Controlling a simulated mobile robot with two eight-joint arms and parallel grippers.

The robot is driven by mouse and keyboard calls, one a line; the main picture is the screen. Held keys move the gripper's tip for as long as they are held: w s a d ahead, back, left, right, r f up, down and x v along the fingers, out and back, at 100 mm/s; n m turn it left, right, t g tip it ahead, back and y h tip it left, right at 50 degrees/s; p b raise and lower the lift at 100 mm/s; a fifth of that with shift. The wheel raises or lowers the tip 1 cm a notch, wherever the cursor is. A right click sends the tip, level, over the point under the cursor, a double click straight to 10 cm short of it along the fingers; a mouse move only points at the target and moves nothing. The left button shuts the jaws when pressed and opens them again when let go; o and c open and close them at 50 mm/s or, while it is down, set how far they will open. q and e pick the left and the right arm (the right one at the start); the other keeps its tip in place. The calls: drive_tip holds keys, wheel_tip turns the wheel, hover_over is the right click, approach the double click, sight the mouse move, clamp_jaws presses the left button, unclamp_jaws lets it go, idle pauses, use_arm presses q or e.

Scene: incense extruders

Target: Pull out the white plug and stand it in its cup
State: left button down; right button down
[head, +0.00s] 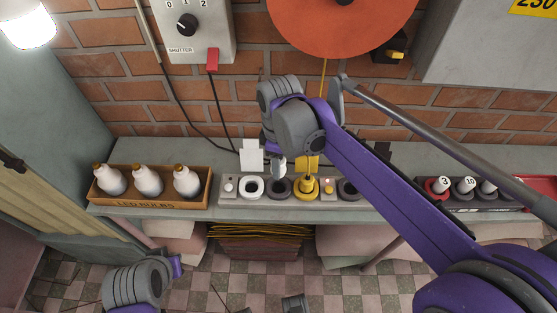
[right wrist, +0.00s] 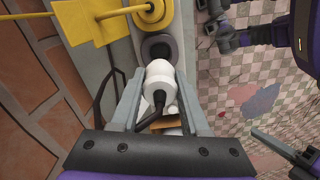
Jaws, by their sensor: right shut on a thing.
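My right gripper (head: 278,157) is shut on the white plug (head: 279,168), which shows just below my wrist in the head view. In the right wrist view the white plug (right wrist: 160,76) sits between the two fingers, with a dark cable at its near end. It hangs above the grey socket strip (head: 327,197). A white ring-shaped cup (head: 252,187) is at the strip's left part. A dark round socket (head: 279,188) is just right of it. How high the plug is over the strip is hard to tell.
A yellow plug (head: 306,187) stands in the strip, with a yellow card (head: 308,164) behind it. A white card (head: 251,156) stands behind the white cup.

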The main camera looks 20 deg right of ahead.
drive_tip(key=shift+f+b, duration=1.95)
drive_tip(key=shift+f, duration=0.75)
drive_tip(key=shift+f+b, duration=0.7)
drive_tip(key=shift+f, duration=0.75)
drive_tip(key=shift+c, duration=1.6)
unclamp_jaws()
